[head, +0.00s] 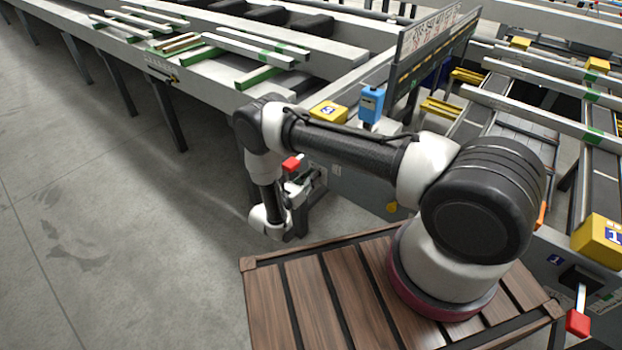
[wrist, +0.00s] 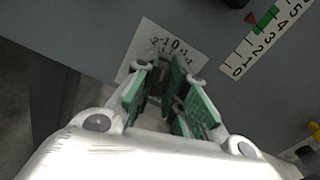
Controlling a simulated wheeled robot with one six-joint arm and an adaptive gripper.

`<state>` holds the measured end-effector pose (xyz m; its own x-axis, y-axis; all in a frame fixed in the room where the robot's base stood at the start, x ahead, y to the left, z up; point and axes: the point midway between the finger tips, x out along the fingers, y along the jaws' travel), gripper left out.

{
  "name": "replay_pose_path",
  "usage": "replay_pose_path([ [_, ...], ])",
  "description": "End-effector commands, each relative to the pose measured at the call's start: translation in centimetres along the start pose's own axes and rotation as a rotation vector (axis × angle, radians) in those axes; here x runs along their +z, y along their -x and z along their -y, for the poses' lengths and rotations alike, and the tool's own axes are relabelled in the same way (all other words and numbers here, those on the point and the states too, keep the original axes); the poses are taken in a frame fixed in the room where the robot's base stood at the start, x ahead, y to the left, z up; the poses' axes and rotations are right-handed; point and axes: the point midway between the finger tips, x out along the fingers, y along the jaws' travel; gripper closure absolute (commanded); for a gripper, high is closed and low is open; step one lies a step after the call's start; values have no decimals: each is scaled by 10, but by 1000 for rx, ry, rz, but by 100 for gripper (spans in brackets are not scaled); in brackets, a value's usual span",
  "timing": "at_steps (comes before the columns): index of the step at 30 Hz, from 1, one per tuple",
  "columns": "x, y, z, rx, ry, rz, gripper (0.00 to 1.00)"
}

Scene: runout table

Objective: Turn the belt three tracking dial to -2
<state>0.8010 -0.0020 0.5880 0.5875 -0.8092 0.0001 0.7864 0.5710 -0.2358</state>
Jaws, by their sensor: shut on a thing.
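In the wrist view, the white dial plate (wrist: 184,44) with black numbers, including -2, -1, 0 and +1, is fixed on a grey panel. My gripper (wrist: 167,82), with green finger pads, is in front of the plate's lower part. It is shut on the tracking dial's dark knob (wrist: 158,84), of which only a little shows between the fingers. The fingers also cover part of the plate. I cannot tell which number the knob points to. In the head view my arm reaches down to the side of the machine frame, and the gripper is mostly hidden there.
A ruler scale (wrist: 262,40) with a green band and a red pointer (wrist: 251,17) is right of the dial. A yellow box marked 3 (head: 328,112), a blue box (head: 371,103) and a red-ended handle (head: 292,163) are near my arm. Open floor lies left.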

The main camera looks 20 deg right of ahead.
Motion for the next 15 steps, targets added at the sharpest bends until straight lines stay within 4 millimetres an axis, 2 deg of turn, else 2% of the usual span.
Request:
replay_pose_path([
  [15, 0, 0, -2, 1, 364, 0, 100],
])
